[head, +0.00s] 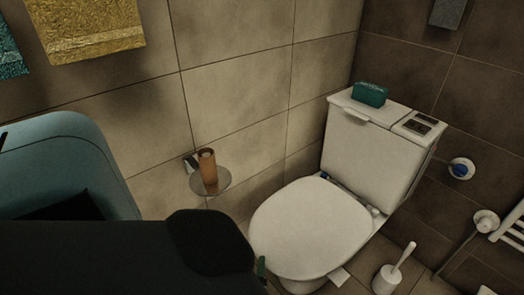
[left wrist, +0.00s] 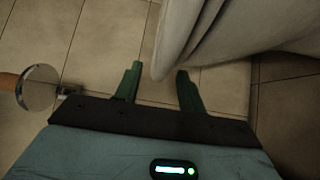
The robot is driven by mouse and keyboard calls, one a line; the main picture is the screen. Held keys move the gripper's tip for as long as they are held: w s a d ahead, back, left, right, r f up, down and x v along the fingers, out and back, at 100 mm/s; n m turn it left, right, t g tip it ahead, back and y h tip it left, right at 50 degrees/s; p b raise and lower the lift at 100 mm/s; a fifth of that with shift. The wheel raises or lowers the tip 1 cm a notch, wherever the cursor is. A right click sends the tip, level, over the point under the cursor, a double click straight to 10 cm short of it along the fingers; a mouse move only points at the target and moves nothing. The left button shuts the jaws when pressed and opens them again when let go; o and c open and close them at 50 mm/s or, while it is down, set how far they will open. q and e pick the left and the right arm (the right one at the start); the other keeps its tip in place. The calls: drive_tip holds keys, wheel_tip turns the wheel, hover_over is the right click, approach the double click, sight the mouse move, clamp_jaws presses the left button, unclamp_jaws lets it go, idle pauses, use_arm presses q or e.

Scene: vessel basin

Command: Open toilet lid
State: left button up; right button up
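The toilet (head: 365,155) stands against the wall, with its white lid (head: 312,228) lying flat and closed over the bowl. My left gripper (head: 261,266) is at the lid's near left edge; only a bit of green finger shows past my dark arm. In the left wrist view, my left gripper (left wrist: 159,68) has its two green fingers spread apart. The pale toilet (left wrist: 225,30) fills the upper right there, and its edge reaches close to the gap between the fingertips. I cannot tell whether they touch. My right gripper is not in view.
A round holder (head: 211,183) with a brown roll (head: 207,166) is on the wall left of the toilet. A teal box (head: 370,94) sits on the tank. A toilet brush (head: 389,277) stands at right. A white radiator (head: 510,225) is at the right edge.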

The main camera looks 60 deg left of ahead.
use_arm(q)
drive_tip(key=shift+x, duration=0.95)
clamp_jaws()
